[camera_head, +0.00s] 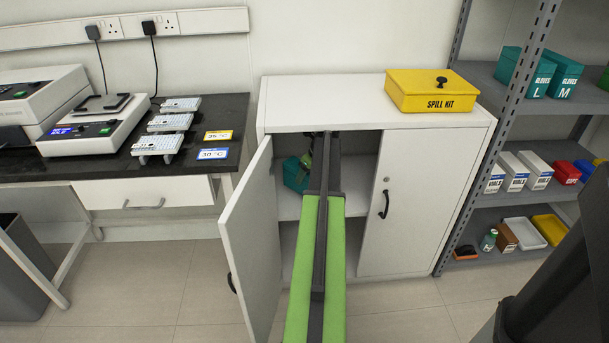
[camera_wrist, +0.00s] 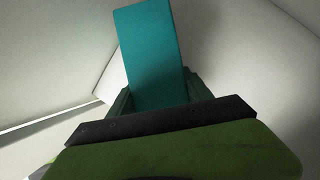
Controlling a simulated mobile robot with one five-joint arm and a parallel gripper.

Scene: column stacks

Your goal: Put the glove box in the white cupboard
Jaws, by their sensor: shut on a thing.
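The white cupboard (camera_head: 415,200) stands against the wall. Its left door (camera_head: 247,245) is open and its right door is shut. My arm reaches into the open left half. A teal glove box (camera_head: 293,174) is inside, above the inner shelf (camera_head: 288,207); I cannot tell whether it touches the shelf. In the wrist view the teal box (camera_wrist: 150,55) stands tilted between the fingers of my gripper (camera_wrist: 158,100), which is shut on it. In the head view my gripper (camera_head: 306,160) is partly hidden by my arm.
A yellow spill kit (camera_head: 432,90) sits on the cupboard top. A grey rack (camera_head: 500,120) at right holds more teal glove boxes (camera_head: 526,72) and small cartons. A dark bench (camera_head: 110,170) with lab devices stands at left. The open door and cupboard walls bound the arm closely.

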